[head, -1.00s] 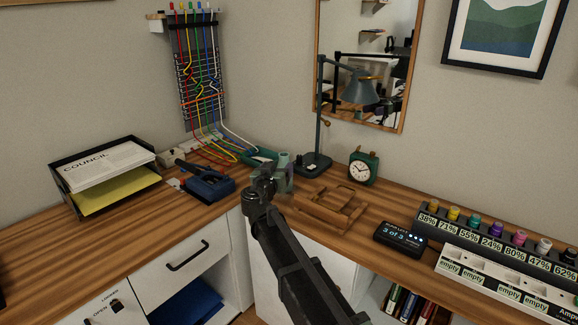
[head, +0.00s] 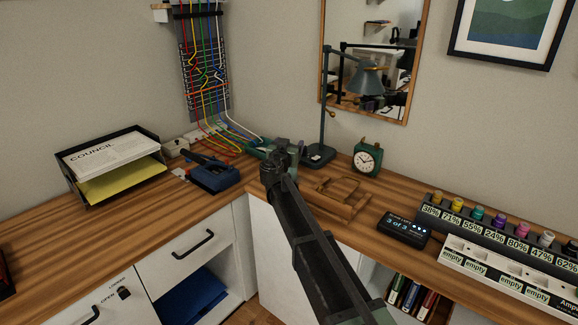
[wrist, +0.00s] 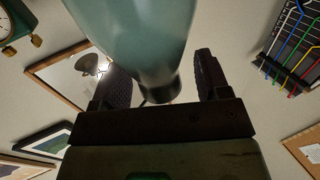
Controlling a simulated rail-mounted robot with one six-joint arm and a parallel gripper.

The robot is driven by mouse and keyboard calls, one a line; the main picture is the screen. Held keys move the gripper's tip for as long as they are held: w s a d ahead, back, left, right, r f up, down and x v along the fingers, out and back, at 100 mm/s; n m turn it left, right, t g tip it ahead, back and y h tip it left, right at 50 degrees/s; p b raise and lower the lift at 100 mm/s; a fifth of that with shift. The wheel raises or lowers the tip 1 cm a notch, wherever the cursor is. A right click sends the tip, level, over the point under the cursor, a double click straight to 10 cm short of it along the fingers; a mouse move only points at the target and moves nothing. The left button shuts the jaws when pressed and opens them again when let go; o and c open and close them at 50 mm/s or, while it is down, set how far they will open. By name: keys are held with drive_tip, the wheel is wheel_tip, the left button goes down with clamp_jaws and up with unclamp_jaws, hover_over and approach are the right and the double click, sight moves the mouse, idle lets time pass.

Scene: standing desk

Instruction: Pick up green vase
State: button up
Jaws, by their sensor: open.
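The green vase (wrist: 140,30) fills the top middle of the wrist view, smooth and blue-green, narrowing to a dark end. That narrow end lies between the two dark fingers of my gripper (wrist: 161,78). The fingers are open, with a visible gap to the right of the vase; contact on the left is unclear. In the head view, my gripper (head: 277,164) is at the desk's back corner, and it and my arm hide most of the vase.
A desk lamp (head: 319,154), green clock (head: 367,158) and wooden holder (head: 341,197) stand just right of my gripper. A blue device (head: 214,177) and paper tray (head: 122,160) are to the left. Cables (head: 225,130) hang at the back corner.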

drive_tip(key=shift+w+d, duration=0.1)
drive_tip(key=shift+w, duration=0.7)
clamp_jaws()
drive_tip(key=shift+r, duration=0.15)
